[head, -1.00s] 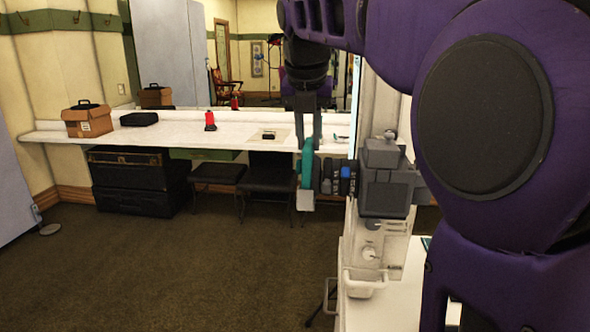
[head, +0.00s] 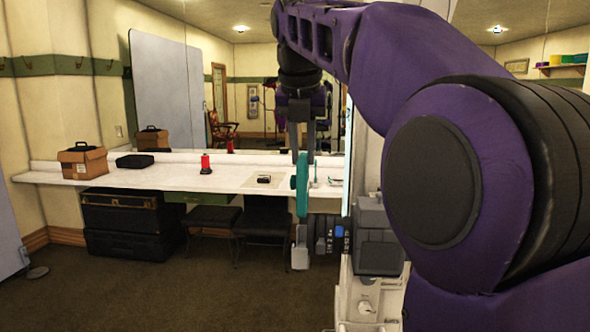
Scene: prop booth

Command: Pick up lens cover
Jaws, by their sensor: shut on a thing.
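The lens cover looks like a teal disc (head: 302,184), seen nearly edge-on in the head view. My gripper (head: 302,156) points down and is shut on its upper part. My purple arm hides much of the right side.
A long white counter (head: 110,177) runs along the mirrored wall, with a brown box (head: 84,161), a black case (head: 135,161) and a red item (head: 206,163). Dark chests (head: 123,224) and black seats (head: 212,218) stand beneath. The carpet (head: 200,295) in front is clear.

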